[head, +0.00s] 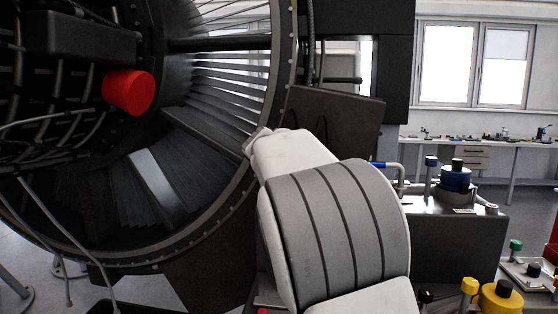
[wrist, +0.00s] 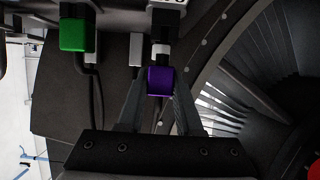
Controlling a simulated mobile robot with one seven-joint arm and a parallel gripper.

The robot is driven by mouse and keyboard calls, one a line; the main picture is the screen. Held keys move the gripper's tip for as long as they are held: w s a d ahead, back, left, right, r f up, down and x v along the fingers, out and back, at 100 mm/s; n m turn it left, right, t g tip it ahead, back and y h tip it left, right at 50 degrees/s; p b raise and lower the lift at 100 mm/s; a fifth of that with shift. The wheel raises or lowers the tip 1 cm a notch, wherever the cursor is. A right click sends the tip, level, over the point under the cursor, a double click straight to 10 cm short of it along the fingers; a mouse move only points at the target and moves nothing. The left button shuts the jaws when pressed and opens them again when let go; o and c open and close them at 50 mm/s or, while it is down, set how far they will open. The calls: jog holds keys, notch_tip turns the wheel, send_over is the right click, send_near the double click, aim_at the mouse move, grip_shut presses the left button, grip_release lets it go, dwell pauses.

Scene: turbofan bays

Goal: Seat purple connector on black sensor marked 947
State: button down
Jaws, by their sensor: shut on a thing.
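In the wrist view the purple connector (wrist: 161,81) is between the two fingertips of my gripper (wrist: 159,92), which is shut on it. Just above it in the picture is a black sensor (wrist: 164,22) with a white band below it. The sensor's white label (wrist: 170,2) is cut off by the top edge, so its number cannot be read. The connector's top edge is close to the sensor's lower end and in line with it; I cannot tell whether they touch. In the head view my arm hides the gripper, the connector and the sensor.
A green connector (wrist: 73,35) on a black part with a cable is left of the purple one. The turbofan's ring (wrist: 210,45) curves on the right. In the head view a red cap (head: 128,92) sits inside the engine, and a dark bench (head: 450,240) stands right.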

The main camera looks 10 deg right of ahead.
jog(key=shift+f+b, duration=1.1)
jog(key=shift+b, duration=0.65)
dwell(1.0)
jog(key=shift+c, duration=0.5)
grip_release()
jog(key=shift+r+p, duration=2.5)
jog(key=shift+r, duration=1.05)
